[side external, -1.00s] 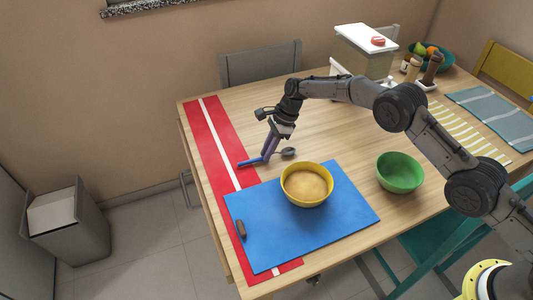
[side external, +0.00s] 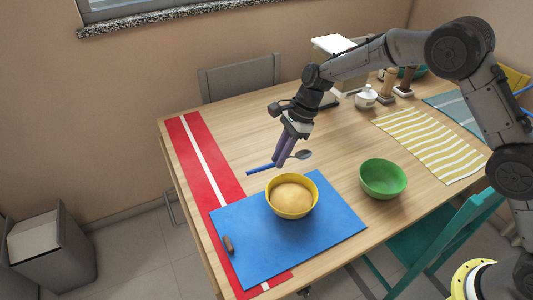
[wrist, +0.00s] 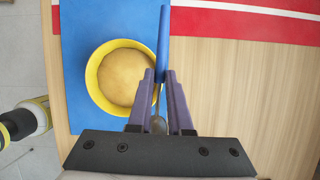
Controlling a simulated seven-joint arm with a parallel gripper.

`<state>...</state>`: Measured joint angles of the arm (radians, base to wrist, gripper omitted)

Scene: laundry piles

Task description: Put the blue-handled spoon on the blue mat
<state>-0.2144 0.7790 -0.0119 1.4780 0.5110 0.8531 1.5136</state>
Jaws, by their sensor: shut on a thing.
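The blue-handled spoon (side external: 261,169) is held by my gripper (side external: 283,163), its handle pointing left and its metal bowl to the right in the side view. In the wrist view the blue handle (wrist: 163,45) sticks out beyond the purple fingers of my gripper (wrist: 160,78), which are shut on it. The spoon appears raised above the table, behind the yellow bowl. The blue mat (side external: 240,260) lies at the table's front left, partly over a red runner; it also shows in the wrist view (wrist: 75,65).
A yellow bowl (side external: 291,211) with a dough-like filling stands on the mat's back part. A small brown object (side external: 228,245) lies at the mat's left edge. A green bowl (side external: 383,179) stands right of the mat. The mat's front is clear.

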